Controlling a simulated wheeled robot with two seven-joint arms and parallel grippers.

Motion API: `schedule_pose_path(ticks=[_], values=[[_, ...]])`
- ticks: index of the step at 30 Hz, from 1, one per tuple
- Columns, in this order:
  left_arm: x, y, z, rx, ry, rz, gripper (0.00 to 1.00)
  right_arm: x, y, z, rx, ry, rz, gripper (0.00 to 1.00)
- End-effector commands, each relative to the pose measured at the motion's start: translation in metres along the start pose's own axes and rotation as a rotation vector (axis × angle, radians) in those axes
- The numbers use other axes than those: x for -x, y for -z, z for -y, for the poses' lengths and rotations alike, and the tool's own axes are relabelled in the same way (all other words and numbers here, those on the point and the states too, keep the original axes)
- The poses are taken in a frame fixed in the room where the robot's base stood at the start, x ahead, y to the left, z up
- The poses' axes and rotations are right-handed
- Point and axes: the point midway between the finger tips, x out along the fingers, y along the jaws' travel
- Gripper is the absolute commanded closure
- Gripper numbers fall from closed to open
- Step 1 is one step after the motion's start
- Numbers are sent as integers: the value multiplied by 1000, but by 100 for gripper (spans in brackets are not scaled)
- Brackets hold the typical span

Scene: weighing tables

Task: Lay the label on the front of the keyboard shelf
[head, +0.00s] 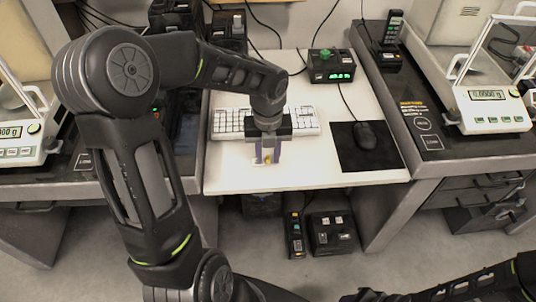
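The keyboard shelf (233,174) is the white board in the middle, with its front edge facing me. My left gripper (268,161) points down over the front part of the shelf, just in front of the keyboard. Its two fingers stand apart with a gap between them. A small pale and yellow piece, perhaps the label (267,157), shows between and beside the fingertips. It is too small to tell its shape or whether a finger touches it. My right arm shows only in part at the bottom right, and its gripper is not clearly seen.
A white keyboard (230,121) lies behind my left gripper, partly covered by it. A black mouse (366,135) rests on a dark mat (384,156) at the right. A display box (331,67) stands at the back. Balances (487,105) flank both sides. The shelf's front left is clear.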

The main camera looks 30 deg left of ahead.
Motion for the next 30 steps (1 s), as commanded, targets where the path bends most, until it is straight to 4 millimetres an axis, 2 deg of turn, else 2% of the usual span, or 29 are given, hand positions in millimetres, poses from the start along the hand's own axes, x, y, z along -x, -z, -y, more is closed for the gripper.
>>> schedule_pose_path(ticks=[5,15,18,22,30], values=[[26,-1,0,1,1,5,71,4,0,2,0,0,0,64],[95,-1,1,0,2,4,71,12,0,5,-1,0,0,64],[108,0,0,-1,0,3,71,12,0,5,-1,0,0,64],[117,0,0,-1,1,1,71,13,0,5,-1,0,0,64],[118,0,0,-1,0,0,71,13,0,5,-1,0,0,64]])
